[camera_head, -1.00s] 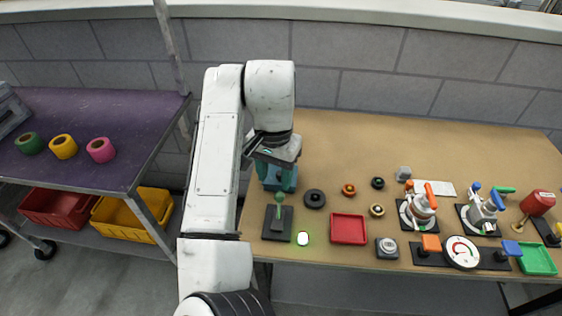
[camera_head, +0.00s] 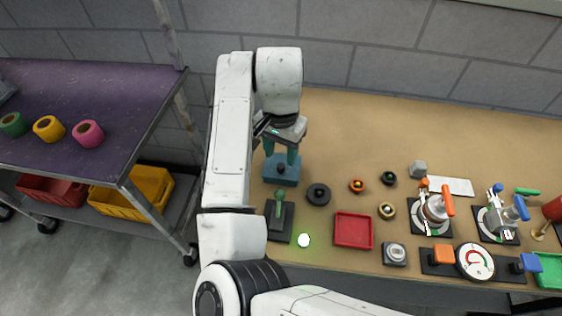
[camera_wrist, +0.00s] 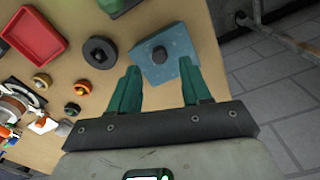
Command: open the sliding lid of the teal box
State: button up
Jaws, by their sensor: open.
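The teal box (camera_head: 284,174) stands near the left end of the tan workbench. A dark round knob is on its top, and the lid looks shut. In the wrist view the box (camera_wrist: 176,68) lies just beyond my gripper (camera_wrist: 157,76), with the dark knob (camera_wrist: 159,53) between the lines of the two teal fingers. The fingers are spread apart and hold nothing. In the head view my gripper (camera_head: 283,150) hangs above the back of the box. I cannot tell whether the fingertips touch it.
A black ring (camera_head: 318,194) sits right of the box. A green-knobbed lever on a black base (camera_head: 280,222) stands in front. A red tray (camera_head: 353,230), small knobs and clamps (camera_head: 434,213) lie further right. A purple table (camera_head: 90,100) is at left.

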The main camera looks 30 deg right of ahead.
aim_at(281, 166)
jog(key=shift+f, duration=2.6)
jog(key=shift+c, duration=0.4)
grip_shut()
